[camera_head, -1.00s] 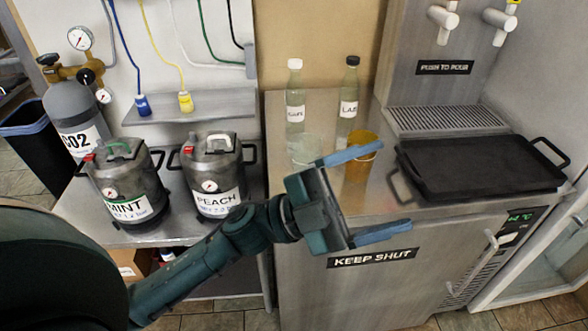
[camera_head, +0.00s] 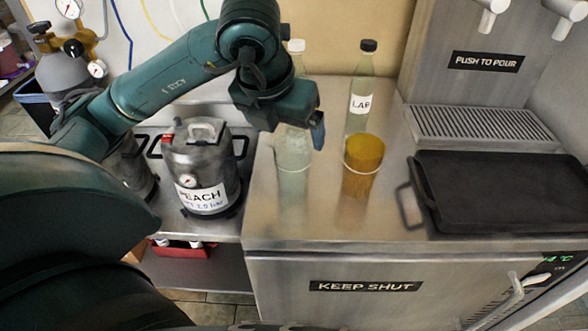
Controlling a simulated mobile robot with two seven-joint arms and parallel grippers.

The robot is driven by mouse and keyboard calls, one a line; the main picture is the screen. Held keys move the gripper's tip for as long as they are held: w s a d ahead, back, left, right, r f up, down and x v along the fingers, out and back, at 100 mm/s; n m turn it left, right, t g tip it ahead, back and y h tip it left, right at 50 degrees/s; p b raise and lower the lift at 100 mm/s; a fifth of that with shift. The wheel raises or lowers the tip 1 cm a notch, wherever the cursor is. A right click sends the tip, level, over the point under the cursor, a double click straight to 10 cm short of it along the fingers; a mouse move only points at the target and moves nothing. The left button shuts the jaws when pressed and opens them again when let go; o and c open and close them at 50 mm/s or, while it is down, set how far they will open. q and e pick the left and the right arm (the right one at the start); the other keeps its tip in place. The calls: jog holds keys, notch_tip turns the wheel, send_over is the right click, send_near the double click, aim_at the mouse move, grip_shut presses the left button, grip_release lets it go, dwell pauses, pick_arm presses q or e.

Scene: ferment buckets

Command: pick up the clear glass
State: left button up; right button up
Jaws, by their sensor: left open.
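The clear glass (camera_head: 293,168) stands upright on the steel counter, left of an amber glass (camera_head: 362,165). My left gripper (camera_head: 316,131) hangs over the clear glass, pointing down and open. One blue finger shows at the glass's upper right; the other finger is hidden behind the gripper body. I cannot tell whether the finger touches the rim. My right gripper is not in view.
A black-capped LAB bottle (camera_head: 361,90) stands behind the amber glass. A white-capped bottle (camera_head: 296,62) is mostly hidden by my left gripper. A black griddle tray (camera_head: 500,190) lies right. The PEACH keg (camera_head: 202,165) stands left. The counter's front strip is clear.

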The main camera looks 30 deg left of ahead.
aim_at(294, 151)
pick_arm(q)
jog(key=x, duration=0.8)
jog(key=shift+w+a+f+p, duration=0.1)
jog(key=shift+w+a+p, duration=0.15)
jog(key=shift+a+p, duration=0.05)
jog(key=shift+w+f, duration=0.15)
jog(key=shift+f, duration=0.2)
